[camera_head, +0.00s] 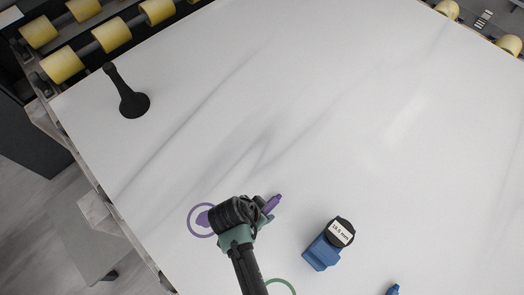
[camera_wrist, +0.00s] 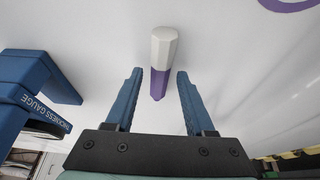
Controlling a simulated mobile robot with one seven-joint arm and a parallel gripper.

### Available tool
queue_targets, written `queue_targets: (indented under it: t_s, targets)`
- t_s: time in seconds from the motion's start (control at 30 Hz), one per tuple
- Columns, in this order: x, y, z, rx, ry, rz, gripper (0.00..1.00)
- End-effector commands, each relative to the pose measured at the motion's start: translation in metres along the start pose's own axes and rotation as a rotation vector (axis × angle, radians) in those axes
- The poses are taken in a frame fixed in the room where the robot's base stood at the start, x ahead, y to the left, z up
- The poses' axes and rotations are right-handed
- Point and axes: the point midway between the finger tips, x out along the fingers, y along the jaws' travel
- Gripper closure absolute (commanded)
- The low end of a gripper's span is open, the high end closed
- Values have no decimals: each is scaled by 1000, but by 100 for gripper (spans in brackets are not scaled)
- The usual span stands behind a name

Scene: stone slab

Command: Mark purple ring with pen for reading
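The purple ring (camera_head: 190,224) is drawn on the white slab, and part of its arc shows at the top right of the wrist view (camera_wrist: 288,4). In the wrist view the pen (camera_wrist: 162,60) is between the two blue fingers of my gripper (camera_wrist: 157,75), with a gap on each side. My gripper is open.
A black handled object (camera_head: 130,100) stands at upper left. A green ring (camera_head: 286,284) is near the bottom. The upper slab (camera_head: 330,80) is clear.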

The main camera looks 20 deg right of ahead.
Motion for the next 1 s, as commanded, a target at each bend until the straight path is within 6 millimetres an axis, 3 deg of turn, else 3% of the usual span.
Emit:
queue_targets:
  t_s: [0.47,1.0]
  targets:
    - [-9,0,0,0,1,-2,36]
    - [-109,-1,0,-1,1,-4,36]
